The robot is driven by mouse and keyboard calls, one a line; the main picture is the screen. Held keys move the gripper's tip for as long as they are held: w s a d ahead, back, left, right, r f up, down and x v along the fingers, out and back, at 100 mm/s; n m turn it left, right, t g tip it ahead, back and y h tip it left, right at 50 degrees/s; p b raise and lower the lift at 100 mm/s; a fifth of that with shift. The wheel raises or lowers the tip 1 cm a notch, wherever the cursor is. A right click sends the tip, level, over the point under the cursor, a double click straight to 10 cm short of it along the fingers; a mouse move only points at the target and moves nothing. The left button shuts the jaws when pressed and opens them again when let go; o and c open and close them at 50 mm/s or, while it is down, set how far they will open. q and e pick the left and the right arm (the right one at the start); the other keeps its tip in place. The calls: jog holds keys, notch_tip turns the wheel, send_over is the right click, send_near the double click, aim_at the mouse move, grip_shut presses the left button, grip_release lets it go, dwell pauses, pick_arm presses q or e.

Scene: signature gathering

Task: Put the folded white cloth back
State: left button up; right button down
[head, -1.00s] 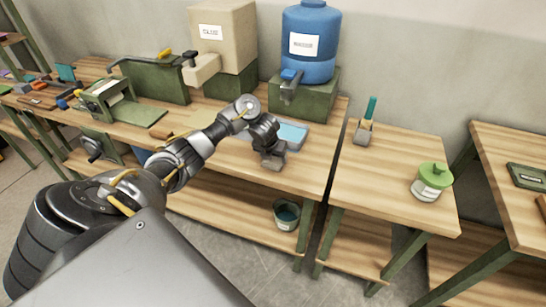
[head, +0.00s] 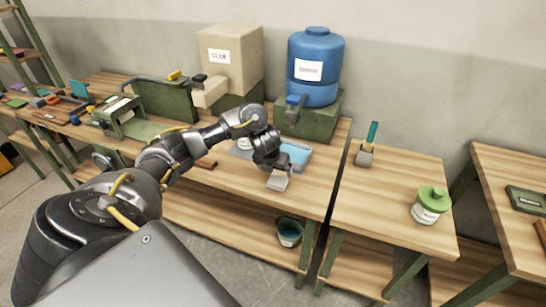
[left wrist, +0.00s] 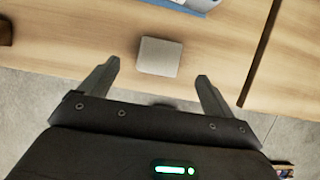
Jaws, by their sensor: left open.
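The folded white cloth (left wrist: 160,57) shows as a pale grey square lying flat on the wooden bench in the left wrist view, near the front edge. In the head view a pale patch (head: 277,181), which looks like the cloth, shows just below my left gripper (head: 270,163). In the left wrist view my left gripper (left wrist: 156,76) is open, its fingers wide apart. The cloth lies just ahead, between the lines of the two fingers, and nothing is held. Whether the fingers touch the bench is unclear. My right gripper is not in view.
A blue-and-grey tray (head: 298,153) lies behind the cloth. A blue barrel (head: 315,75) and a beige container (head: 229,55) stand at the back. A bucket (head: 290,230) is on the lower shelf.

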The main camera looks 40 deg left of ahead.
pick_arm(q)
jog(key=shift+p+v, duration=0.7)
jog(key=shift+v, duration=1.55)
